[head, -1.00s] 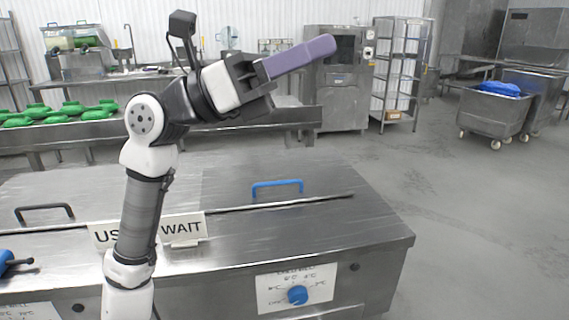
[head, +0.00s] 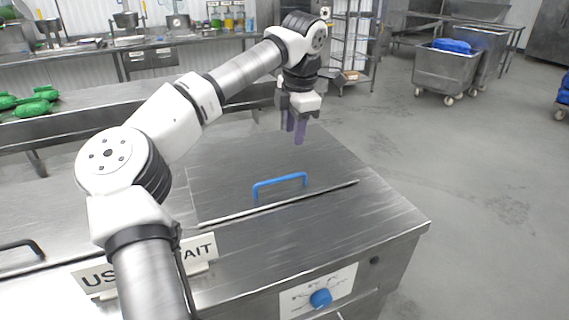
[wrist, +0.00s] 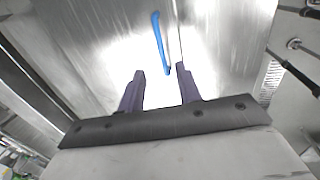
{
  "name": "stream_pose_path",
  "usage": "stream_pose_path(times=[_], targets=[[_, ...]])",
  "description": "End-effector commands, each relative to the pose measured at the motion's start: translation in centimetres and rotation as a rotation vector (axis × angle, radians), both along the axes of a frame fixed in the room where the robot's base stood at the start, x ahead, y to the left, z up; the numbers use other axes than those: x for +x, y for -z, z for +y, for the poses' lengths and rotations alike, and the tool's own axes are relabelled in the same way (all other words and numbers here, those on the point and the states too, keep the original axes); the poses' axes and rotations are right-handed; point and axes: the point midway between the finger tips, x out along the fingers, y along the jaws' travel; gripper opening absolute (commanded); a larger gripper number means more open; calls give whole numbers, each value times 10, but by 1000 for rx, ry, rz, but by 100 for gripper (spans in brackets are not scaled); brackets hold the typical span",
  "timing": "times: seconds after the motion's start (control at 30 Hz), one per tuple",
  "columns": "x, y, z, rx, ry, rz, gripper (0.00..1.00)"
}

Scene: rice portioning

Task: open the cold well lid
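The cold well lid (head: 235,165) is a flat steel panel on the right part of the steel counter, and it lies closed. Its blue bar handle (head: 279,183) stands near the lid's front edge. My gripper (head: 296,135) points down above the back right of the lid, apart from the handle. Its two purple fingers are open and empty. In the wrist view, the gripper (wrist: 157,78) shows a gap between the fingers, and the blue handle (wrist: 160,42) lies beyond the fingertips, roughly in line with the gap.
A black handle (head: 22,247) stands on the left panel. A sign (head: 200,250) stands at the counter's front, partly behind my arm. A blue dial (head: 320,298) is on the front face. Green items (head: 35,103) lie on the back counter. Open floor lies to the right.

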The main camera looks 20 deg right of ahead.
Motion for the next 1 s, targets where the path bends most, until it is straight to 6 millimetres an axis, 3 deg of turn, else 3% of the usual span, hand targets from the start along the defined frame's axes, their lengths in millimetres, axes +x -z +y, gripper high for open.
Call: stream_pose_path(times=[0.13, 0.27, 0.7, 1.0], targets=[[4, 7, 4, 21, -9, -6, 34], [7, 27, 4, 19, -7, -2, 34], [23, 112, 4, 16, -6, -1, 34], [28, 135, 4, 15, -6, -3, 34]])
